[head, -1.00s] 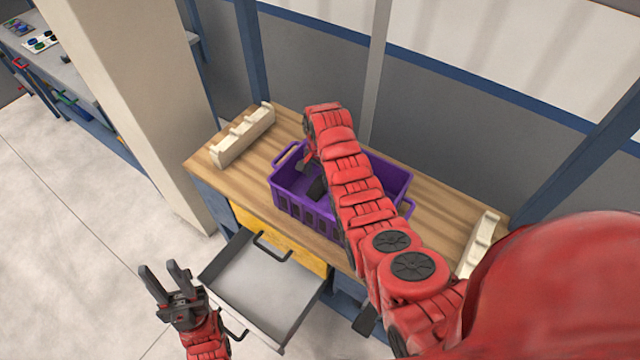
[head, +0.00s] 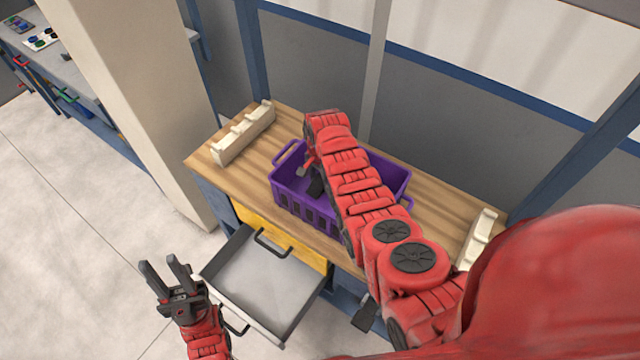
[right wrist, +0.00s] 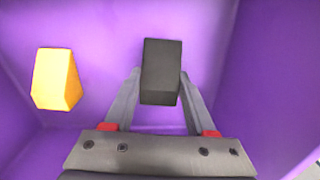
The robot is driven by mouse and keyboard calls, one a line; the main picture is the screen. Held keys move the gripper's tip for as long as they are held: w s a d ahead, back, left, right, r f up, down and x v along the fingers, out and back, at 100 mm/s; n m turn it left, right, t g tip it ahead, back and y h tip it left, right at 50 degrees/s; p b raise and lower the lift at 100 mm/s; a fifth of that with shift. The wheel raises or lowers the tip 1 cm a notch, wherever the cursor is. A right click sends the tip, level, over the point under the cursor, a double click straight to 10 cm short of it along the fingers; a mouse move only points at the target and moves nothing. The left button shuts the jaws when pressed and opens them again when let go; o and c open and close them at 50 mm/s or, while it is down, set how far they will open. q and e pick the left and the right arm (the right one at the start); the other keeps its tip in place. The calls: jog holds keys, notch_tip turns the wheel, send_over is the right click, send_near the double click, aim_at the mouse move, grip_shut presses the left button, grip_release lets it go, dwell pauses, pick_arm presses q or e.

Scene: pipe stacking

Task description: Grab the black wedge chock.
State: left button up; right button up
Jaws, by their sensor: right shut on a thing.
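The black wedge chock (right wrist: 161,68) is a dark grey-black block in the middle of the right wrist view. My right gripper (right wrist: 160,88) is shut on it, with one finger along each side. In the head view my right arm reaches down into the purple crate (head: 290,196) and hides much of its inside, so the chock is hard to make out there. My left gripper (head: 170,272) is open and empty, off to the left of the open drawer and away from the crate.
A yellow wedge block (right wrist: 57,80) lies in the crate to the left of the chock. The crate stands on a wooden workbench (head: 238,180), between two cream notched racks (head: 243,135) (head: 478,238). An empty grey drawer (head: 265,285) stands open at the bench front.

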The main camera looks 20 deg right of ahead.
grip_shut()
jog(key=shift+w+r, duration=0.1)
